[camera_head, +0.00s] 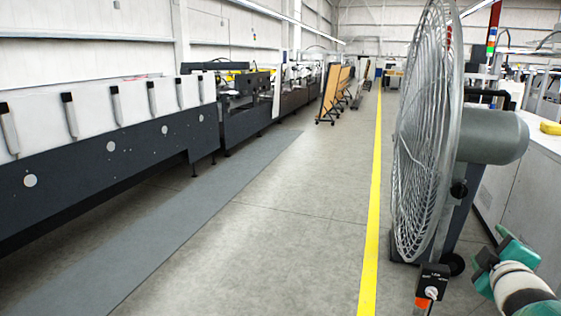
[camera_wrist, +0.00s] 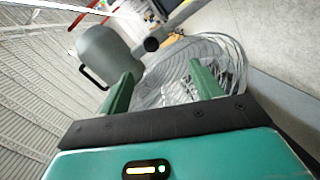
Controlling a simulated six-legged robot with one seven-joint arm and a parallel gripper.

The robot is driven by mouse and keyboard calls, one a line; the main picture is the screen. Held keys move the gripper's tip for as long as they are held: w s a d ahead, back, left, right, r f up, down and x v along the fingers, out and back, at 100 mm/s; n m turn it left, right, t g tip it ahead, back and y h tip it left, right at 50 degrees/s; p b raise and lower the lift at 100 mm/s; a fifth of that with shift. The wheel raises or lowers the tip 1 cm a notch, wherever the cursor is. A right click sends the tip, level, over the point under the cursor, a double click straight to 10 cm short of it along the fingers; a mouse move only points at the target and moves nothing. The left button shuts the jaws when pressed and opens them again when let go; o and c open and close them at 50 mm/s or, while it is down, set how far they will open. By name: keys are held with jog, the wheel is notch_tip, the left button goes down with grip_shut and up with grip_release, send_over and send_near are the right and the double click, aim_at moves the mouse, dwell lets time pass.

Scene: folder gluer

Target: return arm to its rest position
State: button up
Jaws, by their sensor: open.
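My gripper (camera_wrist: 163,76) shows in the wrist view with its two green fingers spread wide apart and nothing between them. Beyond the fingers is the round wire grille of a large fan (camera_wrist: 182,75), with its grey motor housing at the upper left; the wrist picture is strongly tilted. In the head view, part of my teal and white arm (camera_head: 513,280) reaches in from the bottom right corner. It is beside the lower part of the fan (camera_head: 425,130). I cannot tell the exact gap between my arm and the fan.
A small switch box (camera_head: 432,281) stands in front of the fan's foot. A white cabinet (camera_head: 528,190) is at the right. A long dark machine (camera_head: 110,160) runs along the left.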

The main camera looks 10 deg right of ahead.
jog(key=w+a+f+m+g+y, duration=0.1)
jog(key=a+f+m+g+y, duration=0.15)
jog(key=a, duration=0.75)
jog(key=w+a+f+m+g+y, duration=0.1)
jog(key=a+f+m+y, duration=0.15)
jog(key=a, duration=0.85)
jog(key=s+a+f+g+y, duration=0.2)
jog(key=s+a, duration=0.2)
jog(key=a, duration=0.3)
jog(key=s+a+f+m+g+y, duration=0.1)
jog(key=s+a, duration=0.3)
jog(key=a, duration=0.4)
jog(key=shift+s+f+m+g+y, duration=0.2)
jog(key=shift+f+m+g+y, duration=0.15)
jog(key=shift+g+y, duration=0.25)
